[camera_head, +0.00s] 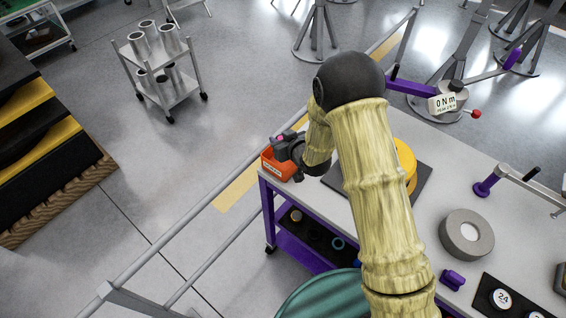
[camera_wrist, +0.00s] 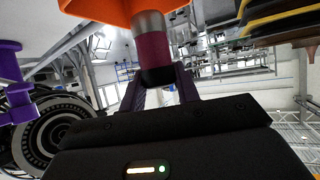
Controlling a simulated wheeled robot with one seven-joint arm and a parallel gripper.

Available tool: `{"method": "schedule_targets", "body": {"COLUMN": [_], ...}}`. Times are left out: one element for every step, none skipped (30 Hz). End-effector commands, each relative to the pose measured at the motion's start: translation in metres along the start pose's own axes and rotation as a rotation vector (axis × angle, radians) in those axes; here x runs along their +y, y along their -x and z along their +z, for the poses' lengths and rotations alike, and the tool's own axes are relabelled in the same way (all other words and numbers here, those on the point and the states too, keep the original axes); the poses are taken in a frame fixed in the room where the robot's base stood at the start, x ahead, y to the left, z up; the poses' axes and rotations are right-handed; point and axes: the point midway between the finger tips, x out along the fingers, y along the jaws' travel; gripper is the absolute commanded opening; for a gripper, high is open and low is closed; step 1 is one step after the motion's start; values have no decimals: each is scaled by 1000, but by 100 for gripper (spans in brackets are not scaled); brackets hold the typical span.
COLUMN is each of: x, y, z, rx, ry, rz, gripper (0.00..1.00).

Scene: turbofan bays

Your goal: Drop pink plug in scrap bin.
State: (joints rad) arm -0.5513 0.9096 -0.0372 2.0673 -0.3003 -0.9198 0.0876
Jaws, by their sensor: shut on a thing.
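The orange scrap bin (camera_head: 277,166), with a pale label on its side, stands at the far left corner of the purple-framed workbench. My gripper (camera_head: 287,146) is at the bin, over or just beside its rim; the exact height is hard to tell. In the wrist view my gripper (camera_wrist: 159,80) is shut on the pink plug (camera_wrist: 152,49), which has a dark pink band and a grey metal end. The plug's grey end points toward the orange bin (camera_wrist: 108,9), which shows at the top edge. In the head view only a small pink spot of the plug (camera_head: 281,138) shows.
A yellow round part (camera_head: 405,160) on a dark mat is partly hidden behind my arm. A cart with metal cylinders (camera_head: 158,62) stands on the floor beyond.

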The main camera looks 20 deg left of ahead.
Motion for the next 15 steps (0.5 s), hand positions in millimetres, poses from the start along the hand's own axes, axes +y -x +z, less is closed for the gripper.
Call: {"method": "schedule_targets", "body": {"x": [1,1,1,2,2,2,2,1,1,0,0,-1,-2,-2,-2], "y": [0,0,0,0,0,0,0,0,0,0,0,0,0,0,0], "z": [-1,-1,-1,-1,0,0,-1,-1,-1,-1,-1,-1,-1,-1,0], "rx": [1,1,1,1,1,1,1,1,1,1,1,1,0,0,0], "ry": [0,-1,-1,-1,-1,-1,-1,-1,0,0,1,1,2,2,1], "rz": [1,2,2,2,2,2,2,2,1,0,-1,-2,-2,-2,-2], "gripper": [7,7,7,7,36,44,49,55,57,57,57,57,57,57,57]}}
